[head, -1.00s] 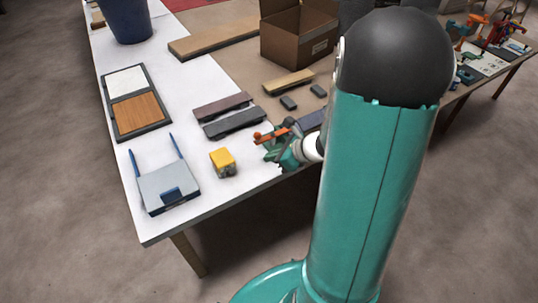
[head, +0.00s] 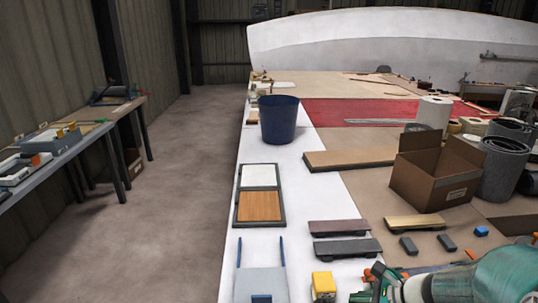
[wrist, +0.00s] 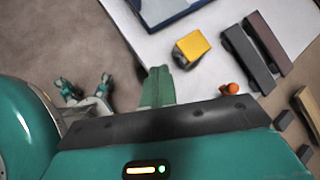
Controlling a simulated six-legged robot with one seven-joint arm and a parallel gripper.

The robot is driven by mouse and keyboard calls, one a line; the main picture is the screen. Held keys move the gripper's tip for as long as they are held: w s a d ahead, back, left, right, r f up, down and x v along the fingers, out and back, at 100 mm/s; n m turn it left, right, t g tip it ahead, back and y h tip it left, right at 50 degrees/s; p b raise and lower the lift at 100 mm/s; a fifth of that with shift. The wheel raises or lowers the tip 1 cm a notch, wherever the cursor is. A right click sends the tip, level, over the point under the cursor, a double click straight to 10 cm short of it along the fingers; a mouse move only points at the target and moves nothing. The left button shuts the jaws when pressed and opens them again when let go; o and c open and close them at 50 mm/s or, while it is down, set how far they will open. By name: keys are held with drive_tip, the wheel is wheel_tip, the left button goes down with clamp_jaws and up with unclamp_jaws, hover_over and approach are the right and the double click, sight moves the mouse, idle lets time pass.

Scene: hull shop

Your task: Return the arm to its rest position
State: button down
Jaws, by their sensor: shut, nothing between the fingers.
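My teal arm rises at the lower right of the head view, and my gripper (head: 376,284) shows beside it near the white-topped table's front, partly cut off by the frame edge. In the wrist view the green fingers of my gripper (wrist: 158,86) are together with nothing between them. A yellow block (wrist: 191,47) lies on the table beyond the fingers, apart from them. The same yellow block (head: 323,285) is left of my gripper in the head view. A small orange part (wrist: 232,88) shows beside the gripper body, mostly hidden.
The white table (head: 300,215) holds a dark blue bucket (head: 278,120), a framed two-panel board (head: 260,194), dark bars (head: 347,248) and an open cardboard box (head: 434,180). A side bench (head: 70,150) stands left. The floor (head: 175,220) between them is clear.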

drive_tip(key=s+a+r+n+h, duration=0.3)
drive_tip(key=s+r+n, duration=0.3)
drive_tip(key=n, duration=0.4)
drive_tip(key=s+a+r+n+h, duration=0.3)
drive_tip(key=s+r+n, duration=0.3)
drive_tip(key=n, duration=0.5)
wheel_tip(320, 180, up, 3)
drive_tip(key=shift+a+f+n+g, duration=0.2)
drive_tip(key=shift+a+n+g, duration=0.1)
